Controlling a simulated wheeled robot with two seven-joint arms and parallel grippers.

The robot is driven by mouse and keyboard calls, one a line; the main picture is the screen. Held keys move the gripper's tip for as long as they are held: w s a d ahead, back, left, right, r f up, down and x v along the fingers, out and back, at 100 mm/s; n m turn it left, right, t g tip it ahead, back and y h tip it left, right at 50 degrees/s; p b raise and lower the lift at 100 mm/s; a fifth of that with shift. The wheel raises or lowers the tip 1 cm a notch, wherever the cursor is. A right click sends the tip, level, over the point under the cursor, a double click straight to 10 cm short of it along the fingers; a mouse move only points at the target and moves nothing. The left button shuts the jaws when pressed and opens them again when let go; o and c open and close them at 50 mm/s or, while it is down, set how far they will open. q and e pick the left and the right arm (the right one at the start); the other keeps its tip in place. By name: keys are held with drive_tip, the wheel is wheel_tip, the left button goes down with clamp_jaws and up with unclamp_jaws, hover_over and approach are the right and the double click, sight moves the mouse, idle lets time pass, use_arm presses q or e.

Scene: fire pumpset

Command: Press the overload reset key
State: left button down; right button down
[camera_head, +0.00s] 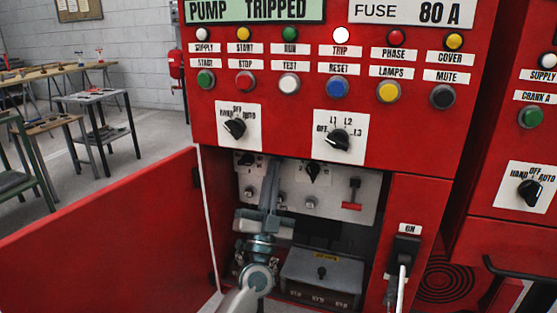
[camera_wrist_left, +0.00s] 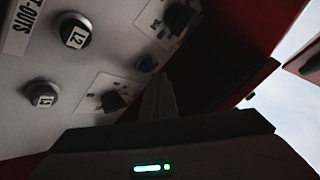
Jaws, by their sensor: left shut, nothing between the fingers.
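My left gripper (camera_head: 272,163) is shut and empty, reaching up inside the open lower compartment to the grey inner panel (camera_head: 330,205). The gripper hides this part of the panel in the head view. A black dial on a white plate (camera_wrist_left: 112,101) sits left of the fingers in the wrist view. The right gripper is not in view.
A blue button under a RESET label (camera_head: 338,88) is on the upper red front. The open red door (camera_head: 100,235) stands left of the arm. An isolator handle (camera_head: 404,250) is on the right.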

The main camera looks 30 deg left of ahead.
use_arm(q)
drive_tip(key=shift+w+r, duration=0.1)
drive_tip(key=shift+w, duration=0.2)
drive_tip(key=shift+w+a+p, duration=0.15)
drive_tip(key=shift+w+p, duration=0.25)
drive_tip(key=shift+w, duration=0.1)
idle(1.0)
idle(0.4)
drive_tip(key=shift+s+p, duration=0.65)
drive_tip(key=shift+s, duration=0.15)
drive_tip(key=shift+s+d, duration=0.1)
drive_tip(key=shift+d, duration=0.1)
drive_tip(key=s+p, duration=0.1)
drive_tip(key=s, duration=0.1)
drive_tip(key=s+d+p, duration=0.1)
drive_tip(key=s, duration=0.1)
drive_tip(key=shift+s+p, duration=0.35)
